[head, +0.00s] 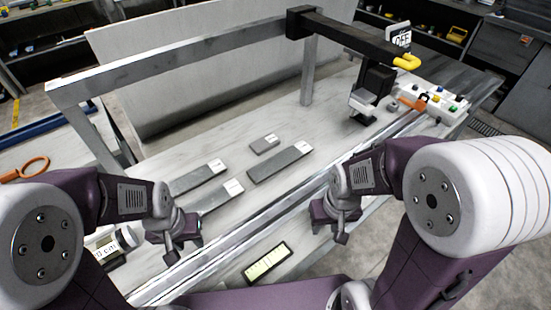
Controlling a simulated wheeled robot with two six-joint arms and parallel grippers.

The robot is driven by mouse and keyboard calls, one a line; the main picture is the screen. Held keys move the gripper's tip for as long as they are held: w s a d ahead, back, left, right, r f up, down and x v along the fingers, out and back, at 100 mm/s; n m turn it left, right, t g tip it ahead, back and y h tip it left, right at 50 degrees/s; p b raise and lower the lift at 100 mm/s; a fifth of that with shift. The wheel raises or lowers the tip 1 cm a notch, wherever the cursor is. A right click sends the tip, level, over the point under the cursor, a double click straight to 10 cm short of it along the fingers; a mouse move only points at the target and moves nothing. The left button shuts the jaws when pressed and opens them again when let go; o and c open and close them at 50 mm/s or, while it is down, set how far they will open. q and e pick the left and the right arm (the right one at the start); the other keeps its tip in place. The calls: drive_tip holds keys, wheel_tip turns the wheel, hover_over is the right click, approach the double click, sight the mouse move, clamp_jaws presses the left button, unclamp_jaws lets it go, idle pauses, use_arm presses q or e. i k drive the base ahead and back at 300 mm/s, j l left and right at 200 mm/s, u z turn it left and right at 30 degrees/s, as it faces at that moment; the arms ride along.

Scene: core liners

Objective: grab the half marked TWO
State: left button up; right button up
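Several grey, flat pieces with white end labels lie on the pale bench. One long piece (275,166) is at the middle, a second (192,182) is at the left, and a third (215,202) lies just in front of that. A short grey block (261,146) lies behind them. The label writing is too small to read, so I cannot tell which piece is marked TWO. My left gripper (180,248) is in front of the left pieces. My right gripper (339,236) is right of and in front of the long middle piece. Neither visibly holds anything; their finger openings are unclear.
A metal rail (215,262) runs along the bench front, with a lit display (267,264) before it. A grey frame with a dark overhead beam (350,37) spans the bench. A black device (373,90) and a button box (433,101) stand at right.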

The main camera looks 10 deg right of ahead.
sight(257, 173)
drive_tip(key=l+u, duration=0.75)
drive_tip(key=l, duration=0.2)
drive_tip(key=l+u, duration=0.4)
drive_tip(key=k+l+u, duration=0.15)
drive_tip(key=l+u, duration=0.2)
drive_tip(key=k+l+u, duration=0.15)
drive_tip(key=l+u, duration=0.25)
drive_tip(key=k+l+u, duration=0.5)
drive_tip(key=l+u, duration=0.25)
drive_tip(key=i+l, duration=0.05)
